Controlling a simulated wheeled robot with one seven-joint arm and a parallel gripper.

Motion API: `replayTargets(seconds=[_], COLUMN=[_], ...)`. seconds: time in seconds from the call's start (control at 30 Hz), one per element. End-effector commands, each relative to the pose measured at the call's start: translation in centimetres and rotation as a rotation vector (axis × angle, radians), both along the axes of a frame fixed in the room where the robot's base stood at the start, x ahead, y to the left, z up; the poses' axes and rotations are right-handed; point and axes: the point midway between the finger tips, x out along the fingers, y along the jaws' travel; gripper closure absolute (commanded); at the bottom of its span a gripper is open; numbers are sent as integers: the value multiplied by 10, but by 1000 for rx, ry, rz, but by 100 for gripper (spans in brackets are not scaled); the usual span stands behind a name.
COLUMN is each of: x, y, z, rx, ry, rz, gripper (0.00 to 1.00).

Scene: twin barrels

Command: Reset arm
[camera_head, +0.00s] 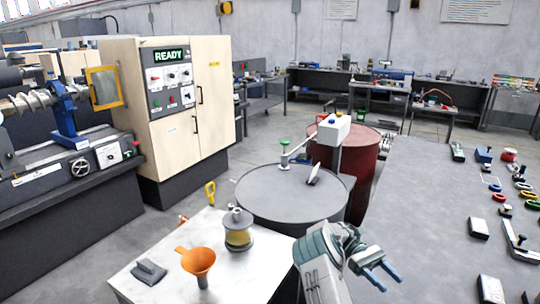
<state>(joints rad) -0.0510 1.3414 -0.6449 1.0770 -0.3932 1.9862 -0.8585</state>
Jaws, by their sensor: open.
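My gripper (385,277) is at the lower middle right, at the end of my grey arm (325,262). Its two blue fingers are apart, and I see nothing between them. It is in front of the grey-topped barrel (280,207) and beside the grey table on the right. The dark red barrel (368,150) stands behind the grey one. A white pump-like unit with a green knob (284,142) stands over the barrels.
A white table (135,284) at lower left holds an orange funnel (198,262), a glass jar (238,231) and a dark block (149,271). The grey table (430,205) holds several small parts at right; its near-left surface is clear. A machine cabinet (170,110) stands left.

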Motion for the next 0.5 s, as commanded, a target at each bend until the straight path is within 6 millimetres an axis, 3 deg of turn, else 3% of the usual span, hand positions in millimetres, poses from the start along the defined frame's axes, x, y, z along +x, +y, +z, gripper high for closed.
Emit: replayTargets(seconds=[0.27,0.5], x=[-16,-34], y=[9,32], z=[47,82], rx=[74,138], ry=[-268,-523], rz=[-26,-51], gripper=[51,51])
